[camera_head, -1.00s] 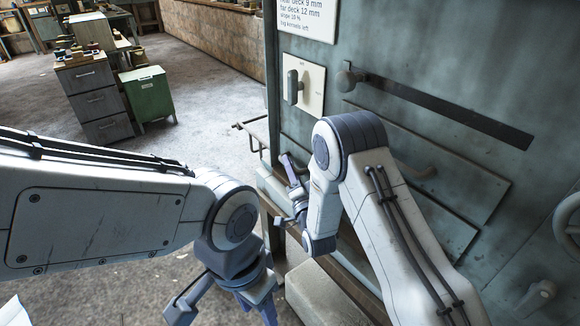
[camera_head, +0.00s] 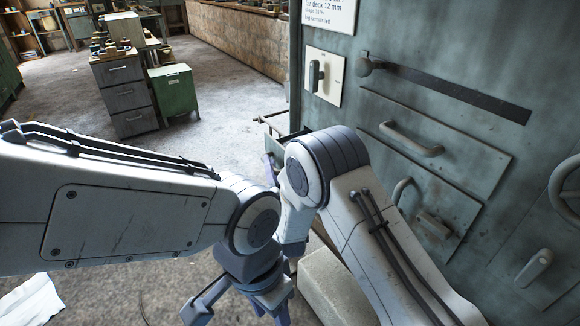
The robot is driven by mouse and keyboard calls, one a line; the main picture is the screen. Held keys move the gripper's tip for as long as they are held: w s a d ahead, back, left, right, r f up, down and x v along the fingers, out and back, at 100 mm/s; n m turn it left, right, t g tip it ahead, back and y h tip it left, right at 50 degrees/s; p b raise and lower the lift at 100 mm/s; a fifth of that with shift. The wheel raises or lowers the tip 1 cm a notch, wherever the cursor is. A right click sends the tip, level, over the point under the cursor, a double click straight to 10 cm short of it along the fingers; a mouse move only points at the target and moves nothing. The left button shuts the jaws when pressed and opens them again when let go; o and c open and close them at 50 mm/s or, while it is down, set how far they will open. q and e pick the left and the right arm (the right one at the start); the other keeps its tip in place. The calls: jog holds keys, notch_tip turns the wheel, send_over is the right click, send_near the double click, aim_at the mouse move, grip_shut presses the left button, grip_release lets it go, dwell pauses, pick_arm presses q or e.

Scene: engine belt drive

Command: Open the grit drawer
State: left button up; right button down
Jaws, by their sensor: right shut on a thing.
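My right gripper (camera_head: 272,170) is mostly hidden behind my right forearm, at the left edge of the grey-green machine cabinet (camera_head: 450,75). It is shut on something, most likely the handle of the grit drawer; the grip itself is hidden. A grey-green drawer-like part (camera_head: 273,146) sticks out beside the cabinet's edge, just above the gripper, with a dark gap behind it. How far it stands out is hard to tell. My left gripper (camera_head: 238,306) hangs low at the bottom centre, fingers apart and empty, clear of the cabinet.
The cabinet face carries a switch plate (camera_head: 323,76), a dark slotted bar (camera_head: 450,92), a panel handle (camera_head: 410,140) and a crank handle (camera_head: 534,268). A pale block (camera_head: 335,290) stands on the floor below. A green cabinet (camera_head: 173,91) stands at the back left; floor between is clear.

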jog(key=shift+s+a, duration=0.6)
jog(key=shift+a, duration=0.2)
jog(key=c, duration=1.1)
grip_release()
jog(key=p+v, duration=0.1)
jog(key=v, duration=0.9)
jog(key=shift+s+d+p, duration=0.1)
jog(key=shift+s+p, duration=0.15)
jog(key=shift+p, duration=0.15)
jog(key=shift+w, duration=0.1)
